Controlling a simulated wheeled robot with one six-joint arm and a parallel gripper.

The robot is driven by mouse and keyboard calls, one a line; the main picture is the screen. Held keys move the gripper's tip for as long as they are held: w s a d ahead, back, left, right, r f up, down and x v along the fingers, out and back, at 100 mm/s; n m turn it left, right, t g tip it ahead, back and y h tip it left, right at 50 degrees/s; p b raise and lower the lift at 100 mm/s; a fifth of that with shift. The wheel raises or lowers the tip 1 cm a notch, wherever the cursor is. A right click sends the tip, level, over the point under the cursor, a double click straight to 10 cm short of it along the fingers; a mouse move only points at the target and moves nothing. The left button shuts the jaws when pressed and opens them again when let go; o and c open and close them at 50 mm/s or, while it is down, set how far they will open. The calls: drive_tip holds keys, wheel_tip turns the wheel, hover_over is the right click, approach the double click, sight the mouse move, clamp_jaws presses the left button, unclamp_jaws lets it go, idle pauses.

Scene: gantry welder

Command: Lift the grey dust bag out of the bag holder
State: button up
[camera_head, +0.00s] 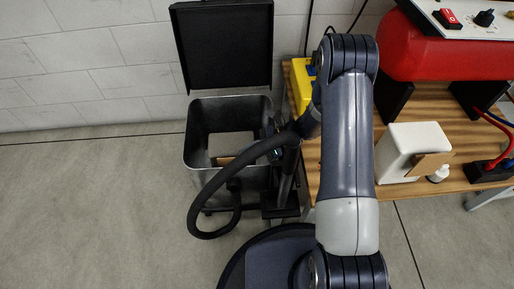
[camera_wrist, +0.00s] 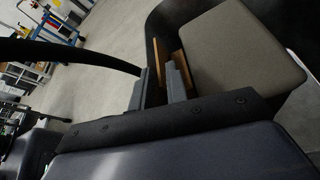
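The dust bag is a grey rounded block (camera_wrist: 245,55) in the wrist view, with a thin brown collar (camera_wrist: 184,72) along its left side. In the head view its pale top (camera_head: 230,145) and brown collar (camera_head: 222,161) show inside the open grey metal bin (camera_head: 196,135), which holds the bag. My gripper (camera_wrist: 163,86) is close to the collar. In the head view the fingertips are mostly hidden by the hose and my wrist at the bin's right wall.
The black lid (camera_head: 224,45) stands open behind the bin. A black hose (camera_head: 235,165) loops across the bin's front right. Floor to the left is clear.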

sight(229, 159)
drive_tip(key=b+x, duration=0.1)
drive_tip(key=x, duration=0.4)
drive_tip(key=shift+a+f, duration=0.2)
drive_tip(key=shift+a, duration=0.15)
drive_tip(key=shift+s, duration=0.1)
clamp_jaws()
drive_tip(key=shift+r, duration=0.25)
drive_tip(key=shift+r+p, duration=0.65)
drive_tip(key=shift+r, duration=0.2)
drive_tip(key=shift+r+p, duration=0.55)
drive_tip(key=shift+r, duration=0.15)
drive_tip(key=shift+r+p, duration=1.1)
drive_tip(key=shift+r, duration=0.3)
drive_tip(key=shift+r, duration=0.1)
